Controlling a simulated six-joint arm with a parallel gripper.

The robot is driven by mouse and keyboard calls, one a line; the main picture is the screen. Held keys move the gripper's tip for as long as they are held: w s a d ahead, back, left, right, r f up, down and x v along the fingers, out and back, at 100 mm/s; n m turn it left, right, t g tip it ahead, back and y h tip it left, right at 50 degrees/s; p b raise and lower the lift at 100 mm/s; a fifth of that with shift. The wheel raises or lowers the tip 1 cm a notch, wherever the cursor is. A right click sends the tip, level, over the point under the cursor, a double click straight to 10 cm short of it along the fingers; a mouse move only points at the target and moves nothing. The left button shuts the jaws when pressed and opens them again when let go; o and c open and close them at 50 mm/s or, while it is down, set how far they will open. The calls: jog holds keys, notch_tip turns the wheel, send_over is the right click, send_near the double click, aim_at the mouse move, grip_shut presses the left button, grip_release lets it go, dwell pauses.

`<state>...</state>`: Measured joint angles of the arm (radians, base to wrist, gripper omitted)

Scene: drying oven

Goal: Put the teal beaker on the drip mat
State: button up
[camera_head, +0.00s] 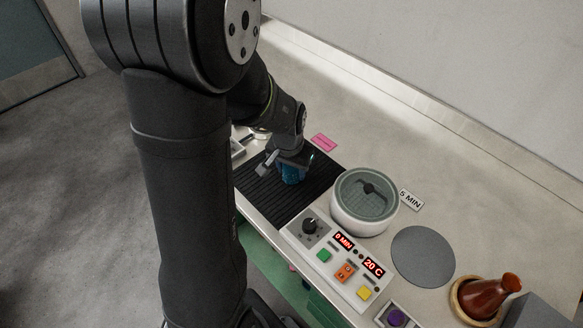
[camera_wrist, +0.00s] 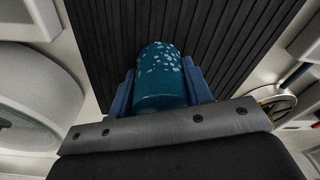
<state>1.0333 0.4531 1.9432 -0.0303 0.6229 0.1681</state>
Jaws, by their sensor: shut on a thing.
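The teal beaker (camera_wrist: 162,84) has pale speckles near its far end and sits between the two blue fingers of my gripper (camera_wrist: 161,92) in the wrist view. My gripper is shut on it. In the head view the beaker (camera_head: 293,175) shows small and blue-teal below my gripper (camera_head: 290,165), partly hidden by it. The drip mat (camera_head: 262,195) is black and ribbed, and the beaker is over it. The mat (camera_wrist: 105,40) also fills the area behind the beaker in the wrist view. I cannot tell whether the beaker touches the mat.
A round white drying oven (camera_head: 365,202) with a clear lid stands right of the mat. Its control panel (camera_head: 335,258) has several buttons and red displays. A grey disc (camera_head: 422,256), a red-brown flask (camera_head: 487,296) and a pink note (camera_head: 323,142) are on the counter.

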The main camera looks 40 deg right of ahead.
jog(key=o, duration=1)
jog(key=shift+f, duration=0.1)
jog(key=shift+c, duration=0.2)
jog(key=r, duration=0.4)
jog(key=a+r, duration=0.1)
jog(key=r, duration=0.7)
jog(key=shift+s+a+r, duration=0.15)
jog(key=shift+s+a, duration=0.05)
jog(key=shift+s, duration=0.1)
jog(key=f, duration=0.4)
jog(key=d+f, duration=0.1)
jog(key=f, duration=0.7)
jog(key=shift+w+d+f, duration=0.2)
jog(key=shift+w, duration=0.05)
jog(key=shift+r, duration=1.1)
